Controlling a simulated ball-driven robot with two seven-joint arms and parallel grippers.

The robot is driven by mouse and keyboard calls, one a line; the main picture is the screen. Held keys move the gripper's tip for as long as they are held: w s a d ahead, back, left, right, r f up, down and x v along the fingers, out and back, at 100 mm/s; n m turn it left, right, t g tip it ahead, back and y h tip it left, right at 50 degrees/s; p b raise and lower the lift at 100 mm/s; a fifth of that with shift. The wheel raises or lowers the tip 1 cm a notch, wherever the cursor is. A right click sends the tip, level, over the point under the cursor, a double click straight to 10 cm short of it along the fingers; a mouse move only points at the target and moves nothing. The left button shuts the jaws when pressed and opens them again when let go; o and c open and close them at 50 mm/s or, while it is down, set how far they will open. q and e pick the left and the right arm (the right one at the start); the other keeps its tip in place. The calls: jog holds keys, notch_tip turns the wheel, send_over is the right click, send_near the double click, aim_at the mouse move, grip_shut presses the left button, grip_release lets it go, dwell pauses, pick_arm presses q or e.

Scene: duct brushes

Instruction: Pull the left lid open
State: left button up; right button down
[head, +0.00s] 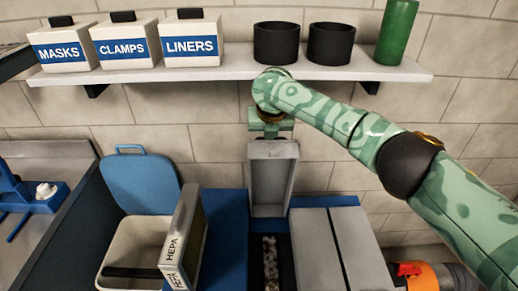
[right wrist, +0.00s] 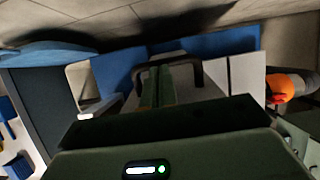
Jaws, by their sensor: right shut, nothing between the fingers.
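The left lid (head: 272,178) is a grey shallow panel standing raised, nearly upright, behind a dark narrow opening (head: 270,262) in the blue-topped unit. The opening holds something dark and speckled. The right lid (head: 350,262) is grey and lies flat beside it. My right gripper (head: 270,130) is at the upper edge of the raised lid, shut and empty. In the right wrist view its green fingers (right wrist: 157,88) are together near a dark arched handle (right wrist: 167,68); I cannot tell whether they touch it. My left gripper is not in view.
A white bin with a raised blue lid (head: 142,180) and a HEPA filter (head: 184,240) stand at left. A shelf (head: 225,72) above carries labelled boxes, two black cups and a green cylinder. An orange-collared hose (head: 420,275) is at lower right.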

jog(key=shift+w+d+f, duration=0.15)
jog(key=shift+w+d, duration=0.05)
jog(key=shift+w, duration=0.8)
jog(key=shift+a+r, duration=0.1)
jog(key=shift+r, duration=0.1)
